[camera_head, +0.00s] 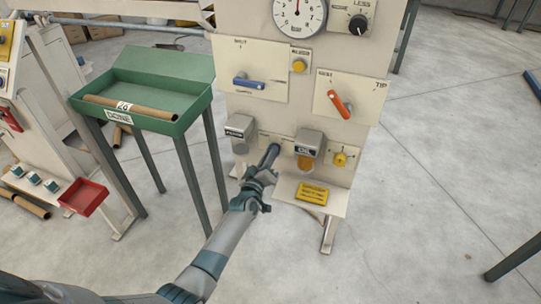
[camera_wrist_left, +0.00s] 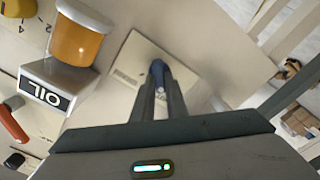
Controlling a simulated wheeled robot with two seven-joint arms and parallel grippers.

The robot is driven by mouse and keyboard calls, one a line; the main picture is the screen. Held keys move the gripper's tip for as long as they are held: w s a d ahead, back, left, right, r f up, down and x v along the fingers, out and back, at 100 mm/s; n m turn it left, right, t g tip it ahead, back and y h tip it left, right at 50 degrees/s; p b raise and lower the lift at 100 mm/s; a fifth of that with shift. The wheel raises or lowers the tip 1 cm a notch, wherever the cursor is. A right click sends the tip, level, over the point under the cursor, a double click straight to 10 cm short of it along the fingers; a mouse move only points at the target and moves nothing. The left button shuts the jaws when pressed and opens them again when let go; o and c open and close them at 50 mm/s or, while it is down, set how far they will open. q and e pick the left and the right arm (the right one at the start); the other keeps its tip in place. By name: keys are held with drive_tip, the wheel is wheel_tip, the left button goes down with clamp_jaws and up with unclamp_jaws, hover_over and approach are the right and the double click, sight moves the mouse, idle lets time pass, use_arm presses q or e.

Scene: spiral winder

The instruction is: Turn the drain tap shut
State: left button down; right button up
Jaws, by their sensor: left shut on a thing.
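A machine panel (camera_head: 225,100) stands in the middle of the head view. My left gripper (camera_head: 270,160) reaches its lower part, between two grey labelled cups. In the left wrist view my left gripper (camera_wrist_left: 158,88) is shut on a dark blue tap handle (camera_wrist_left: 157,68) in front of a pale square plate (camera_wrist_left: 133,60). The label on this plate is too small to read. Most of the handle is hidden by the fingers, so how far it is turned cannot be told. My right gripper is not in view.
The OIL cup (camera_head: 308,143) sits just right of my gripper, another grey cup (camera_head: 239,127) to its left. Above are a blue lever (camera_head: 248,82) and an orange lever (camera_head: 339,104). A yellow knob (camera_head: 340,160) is at right. A green tray (camera_head: 165,65) stands left.

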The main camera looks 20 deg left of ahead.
use_arm(q)
drive_tip(key=shift+n, duration=0.3)
drive_tip(key=c, duration=1.8)
unclamp_jaws()
drive_tip(key=shift+o, duration=0.2)
drive_tip(key=shift+s, duration=0.15)
